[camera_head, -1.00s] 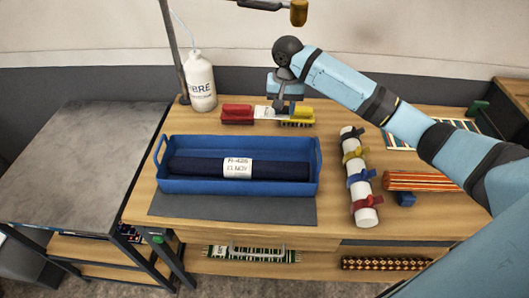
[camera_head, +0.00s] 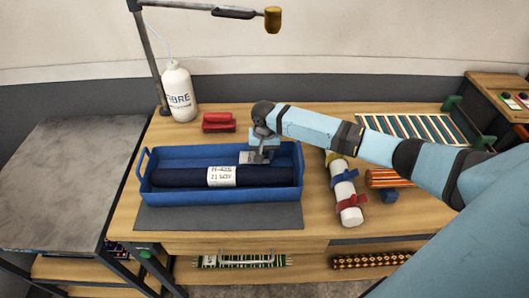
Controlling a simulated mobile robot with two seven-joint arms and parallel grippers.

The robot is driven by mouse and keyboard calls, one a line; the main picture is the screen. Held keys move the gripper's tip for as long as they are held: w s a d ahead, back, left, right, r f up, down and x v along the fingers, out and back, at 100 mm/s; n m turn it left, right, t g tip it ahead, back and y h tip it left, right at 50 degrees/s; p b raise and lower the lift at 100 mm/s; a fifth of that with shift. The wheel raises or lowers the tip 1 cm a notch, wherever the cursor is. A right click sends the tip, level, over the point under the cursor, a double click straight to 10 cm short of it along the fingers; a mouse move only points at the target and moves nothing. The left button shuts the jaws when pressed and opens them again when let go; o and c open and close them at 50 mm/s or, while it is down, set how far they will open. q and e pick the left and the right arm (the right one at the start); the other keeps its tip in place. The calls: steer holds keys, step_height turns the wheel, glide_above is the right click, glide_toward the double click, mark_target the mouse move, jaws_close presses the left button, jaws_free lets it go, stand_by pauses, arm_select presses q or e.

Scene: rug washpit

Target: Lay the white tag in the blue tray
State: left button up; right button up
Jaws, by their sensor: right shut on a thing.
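The blue tray (camera_head: 172,198) stands on the wooden bench, and a dark navy roll (camera_head: 185,178) with a white printed label (camera_head: 221,176) lies lengthwise in it. My right gripper (camera_head: 262,157) is over the tray's back right part, just behind the roll. It is shut on the white tag (camera_head: 249,157), of which a pale part shows at the jaws. I cannot tell whether the tag touches the tray. My left gripper is not in view.
A red brush (camera_head: 218,122) and a white bottle (camera_head: 179,91) stand behind the tray. A white roll with coloured straps (camera_head: 347,195) and an orange striped roll (camera_head: 383,178) lie to the right. A lamp arm (camera_head: 205,10) hangs above. The grey left table (camera_head: 65,180) is clear.

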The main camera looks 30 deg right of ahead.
steer(key=shift+f, duration=0.1)
steer(key=shift+f, duration=0.45)
steer(key=o, duration=0.9)
steer(key=shift+r, duration=0.2)
step_height(320, 180, up, 13)
steer(key=shift+f, duration=0.1)
